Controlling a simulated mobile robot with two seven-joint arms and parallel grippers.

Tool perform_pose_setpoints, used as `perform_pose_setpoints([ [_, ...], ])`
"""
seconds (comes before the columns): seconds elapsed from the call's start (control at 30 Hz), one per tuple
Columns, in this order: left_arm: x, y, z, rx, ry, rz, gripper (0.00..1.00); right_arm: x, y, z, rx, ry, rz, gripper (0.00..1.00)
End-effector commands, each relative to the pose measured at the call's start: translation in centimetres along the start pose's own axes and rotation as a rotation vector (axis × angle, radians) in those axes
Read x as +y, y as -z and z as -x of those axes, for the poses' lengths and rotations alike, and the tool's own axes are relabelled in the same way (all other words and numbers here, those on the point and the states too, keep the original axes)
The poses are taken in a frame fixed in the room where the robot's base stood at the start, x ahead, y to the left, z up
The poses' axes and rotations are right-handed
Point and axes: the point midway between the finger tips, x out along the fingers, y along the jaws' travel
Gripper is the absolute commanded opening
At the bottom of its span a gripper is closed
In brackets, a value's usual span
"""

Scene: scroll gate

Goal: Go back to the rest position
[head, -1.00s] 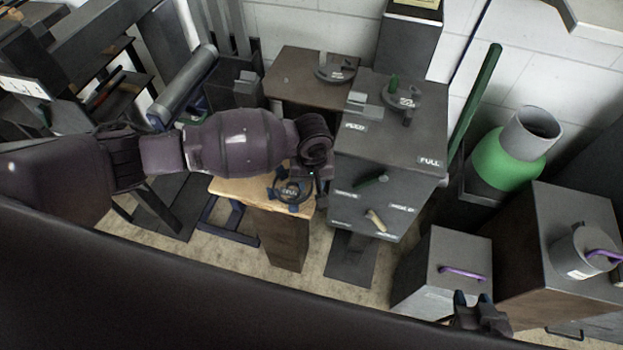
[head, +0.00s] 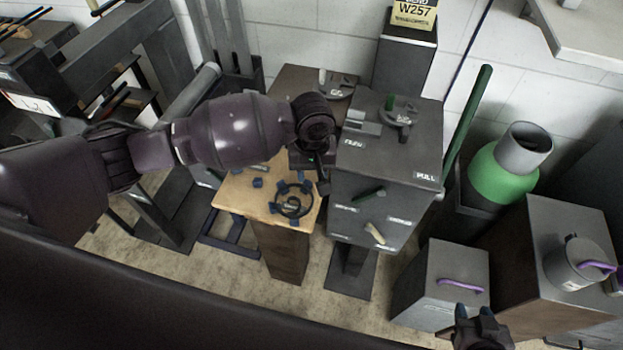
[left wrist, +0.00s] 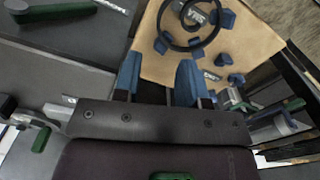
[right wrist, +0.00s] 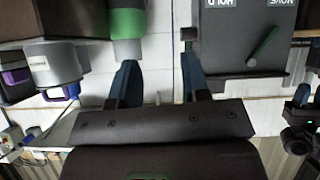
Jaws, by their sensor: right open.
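My left gripper (head: 322,182) hangs beside the right edge of a small wooden-topped stand. In the left wrist view its two blue fingers (left wrist: 159,80) are apart, with nothing held between them. A black spiral piece (head: 291,206) with blue blocks around it lies on the wooden top (head: 236,192); it also shows beyond the fingertips in the left wrist view (left wrist: 190,44). My right gripper (head: 474,314) is at the bottom right of the head view. In the right wrist view its blue fingers (right wrist: 160,78) are apart and empty.
A green and grey cylinder (head: 503,172), a box with a purple handle (head: 461,286) and a grey pot (head: 577,263) stand further right.

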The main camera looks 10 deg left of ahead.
Motion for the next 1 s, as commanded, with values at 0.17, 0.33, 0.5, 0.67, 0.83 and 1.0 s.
perform_pose_setpoints([
  [0.17,0.0,0.0,0.8,0.001,-0.002,0.0,0.38,0.0,0.7,-0.1,0.012,0.001,0.0,0.43],
  [0.33,0.0,0.0,0.8,0.0,-0.001,0.0,0.38,-0.1,1.3,-0.3,0.023,0.002,0.0,0.43],
  [0.5,0.0,0.0,0.7,0.0,-0.001,-0.001,0.38,-0.2,1.4,-0.5,0.026,0.003,-0.001,0.43],
  [0.67,0.1,0.0,0.7,0.0,-0.001,-0.001,0.38,-0.2,1.3,-0.4,0.024,0.003,-0.001,0.43],
  [0.83,0.3,0.1,0.7,0.005,-0.019,-0.072,0.38,-0.1,0.9,-0.2,0.014,0.002,-0.002,0.43],
  [1.0,2.8,1.6,1.4,0.138,-0.147,-0.308,0.38,-0.1,0.2,0.0,0.003,0.0,-0.003,0.43],
])
